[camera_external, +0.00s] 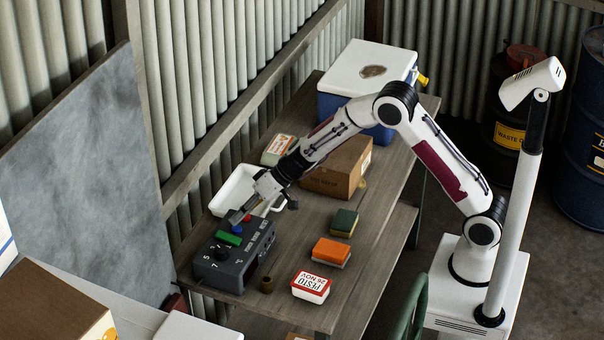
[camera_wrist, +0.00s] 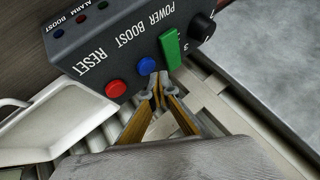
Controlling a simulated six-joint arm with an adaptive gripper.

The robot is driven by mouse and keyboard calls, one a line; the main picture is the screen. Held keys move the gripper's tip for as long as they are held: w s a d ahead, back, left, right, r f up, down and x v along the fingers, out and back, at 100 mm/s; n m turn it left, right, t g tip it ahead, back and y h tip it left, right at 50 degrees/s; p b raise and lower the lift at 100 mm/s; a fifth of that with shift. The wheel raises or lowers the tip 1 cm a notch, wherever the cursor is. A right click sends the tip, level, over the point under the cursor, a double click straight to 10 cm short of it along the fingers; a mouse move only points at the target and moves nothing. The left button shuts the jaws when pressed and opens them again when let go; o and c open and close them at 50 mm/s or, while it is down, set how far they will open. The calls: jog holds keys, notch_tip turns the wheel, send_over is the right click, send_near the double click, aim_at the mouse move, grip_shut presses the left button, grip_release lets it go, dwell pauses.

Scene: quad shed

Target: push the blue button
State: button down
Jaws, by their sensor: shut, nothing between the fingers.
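The dark grey control box (camera_external: 218,276) sits on the near end of the bench, and it fills the upper part of the wrist view (camera_wrist: 110,45). The blue button (camera_wrist: 146,66), labelled BOOST, lies between the red RESET button (camera_wrist: 115,89) and the green POWER switch (camera_wrist: 171,47). My gripper (camera_wrist: 154,83) is shut and empty, with its fingertips right beside the blue button in the picture. Whether they touch it I cannot tell.
A white tray (camera_external: 218,207) stands just behind the box. A black knob (camera_wrist: 202,27) is on the box beyond the green switch. A cardboard box (camera_external: 345,168) is farther back.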

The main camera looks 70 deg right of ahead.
aim_at(239, 228)
jog(key=shift+f, duration=0.75)
dwell(1.0)
jog(key=shift+r, duration=0.75)
jog(key=shift+r, duration=0.2)
jog(key=shift+r, duration=2.85)
